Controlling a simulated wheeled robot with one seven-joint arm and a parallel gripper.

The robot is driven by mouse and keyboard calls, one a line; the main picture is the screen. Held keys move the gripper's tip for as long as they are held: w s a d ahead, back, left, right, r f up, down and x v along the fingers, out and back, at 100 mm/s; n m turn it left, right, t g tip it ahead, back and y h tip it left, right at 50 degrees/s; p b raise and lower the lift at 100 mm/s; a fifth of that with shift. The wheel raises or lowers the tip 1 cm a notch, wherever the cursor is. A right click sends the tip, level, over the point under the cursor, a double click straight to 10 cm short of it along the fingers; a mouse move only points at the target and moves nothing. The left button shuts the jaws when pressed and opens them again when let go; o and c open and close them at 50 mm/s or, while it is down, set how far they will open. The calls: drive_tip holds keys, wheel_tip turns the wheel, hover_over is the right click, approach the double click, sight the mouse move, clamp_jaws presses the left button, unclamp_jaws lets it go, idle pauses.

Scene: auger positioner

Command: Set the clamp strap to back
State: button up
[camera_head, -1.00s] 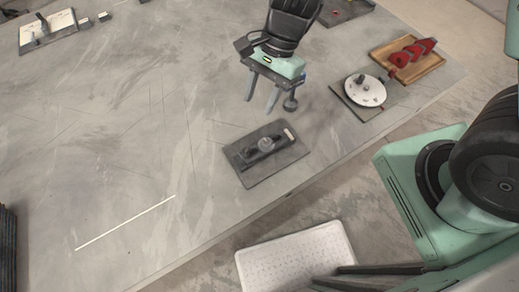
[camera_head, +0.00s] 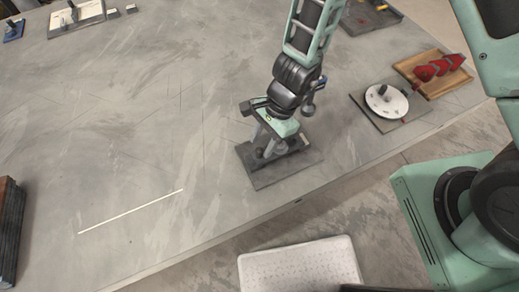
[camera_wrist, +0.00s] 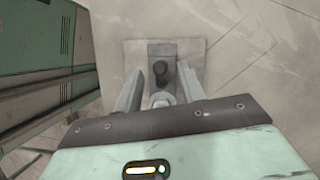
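The clamp strap is a dark bar with knobs on a dark grey base plate (camera_head: 262,178) near the table's front edge. In the head view my gripper (camera_head: 264,156) is low over the plate and hides much of the strap. My gripper's two fingers (camera_wrist: 160,92) stand apart, one on each side of the near end of the strap, where a lighter round piece shows. I cannot tell whether either finger touches it.
A white round dial (camera_head: 378,106) on a dark plate and a wooden tray (camera_head: 453,89) with a red zigzag piece stand to the right. A white perforated panel (camera_head: 300,265) is below the table edge. The table's middle and left are largely clear.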

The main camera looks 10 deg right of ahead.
sight(259, 149)
drive_tip(key=shift+b+x, duration=0.4)
drive_tip(key=shift+x, duration=1.15)
clamp_jaws()
drive_tip(key=shift+s+a, duration=0.25)
drive_tip(key=shift+a, duration=0.6)
drive_tip(key=shift+s+a, duration=0.25)
drive_tip(key=shift+a, duration=0.55)
unclamp_jaws()
drive_tip(key=shift+a, duration=0.1)
drive_tip(key=shift+r, duration=0.15)
drive_tip(key=p+v, duration=0.3)
drive_tip(key=v, duration=1.4)
drive_tip(key=shift+p, duration=0.3)
